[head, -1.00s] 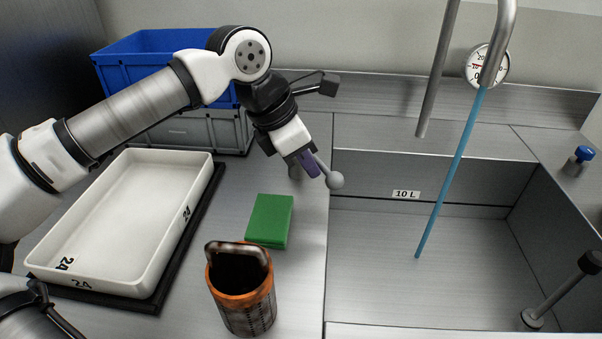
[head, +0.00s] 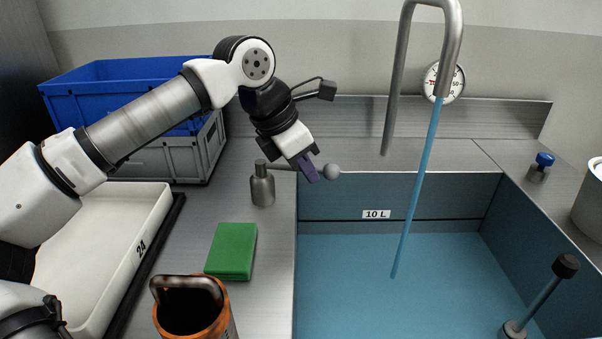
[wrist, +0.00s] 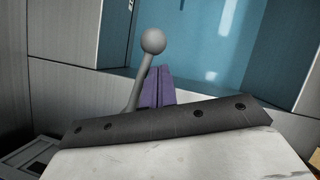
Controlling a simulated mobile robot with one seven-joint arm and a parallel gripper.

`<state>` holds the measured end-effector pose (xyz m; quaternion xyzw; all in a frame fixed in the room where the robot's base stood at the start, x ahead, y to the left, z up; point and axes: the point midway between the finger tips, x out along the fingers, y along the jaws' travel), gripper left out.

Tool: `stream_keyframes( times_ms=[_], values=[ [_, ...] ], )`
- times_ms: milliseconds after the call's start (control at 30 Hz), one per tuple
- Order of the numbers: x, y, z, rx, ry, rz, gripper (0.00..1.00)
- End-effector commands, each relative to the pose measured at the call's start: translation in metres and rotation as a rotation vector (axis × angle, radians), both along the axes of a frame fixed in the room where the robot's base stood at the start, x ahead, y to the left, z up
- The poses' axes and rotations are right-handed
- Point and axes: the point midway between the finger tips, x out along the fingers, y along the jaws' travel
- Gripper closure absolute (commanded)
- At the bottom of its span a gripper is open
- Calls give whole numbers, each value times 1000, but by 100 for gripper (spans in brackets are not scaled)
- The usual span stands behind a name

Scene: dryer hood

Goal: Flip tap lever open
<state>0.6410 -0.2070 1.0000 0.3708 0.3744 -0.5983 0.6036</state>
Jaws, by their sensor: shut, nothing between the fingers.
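The grey tap lever with a round ball knob (head: 331,171) points right from its squat metal base (head: 263,187), at the left edge of the basin. My gripper (head: 312,172) has purple fingers, shut and empty, angled down beside the lever just short of the knob. In the wrist view the lever's knob (wrist: 153,40) stands just beyond the shut fingertips (wrist: 158,72), and its rod runs along their left side. I cannot tell whether they touch. A blue stream (head: 418,190) runs from the curved spout (head: 400,75) into the basin (head: 350,275).
A green block (head: 232,250) and an orange-rimmed canister (head: 192,310) stand on the counter. A white tray (head: 150,215) and stacked blue and grey crates (head: 120,85) are left. A round gauge (head: 452,84) is behind the spout. A black-topped post (head: 540,295) rises at the basin's right.

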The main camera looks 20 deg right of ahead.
Motion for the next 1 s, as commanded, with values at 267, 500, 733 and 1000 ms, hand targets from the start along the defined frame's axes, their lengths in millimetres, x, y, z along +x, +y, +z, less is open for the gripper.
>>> stream_keyframes(
  times_ms=[267,500,733,1000],
  values=[
    [8,-8,0,-1,0,-1,100],
    [10,-10,0,-1,0,-1,100],
    [10,-10,0,-1,0,0,100],
    [9,-10,-1,0,0,-1,100]
  ],
)
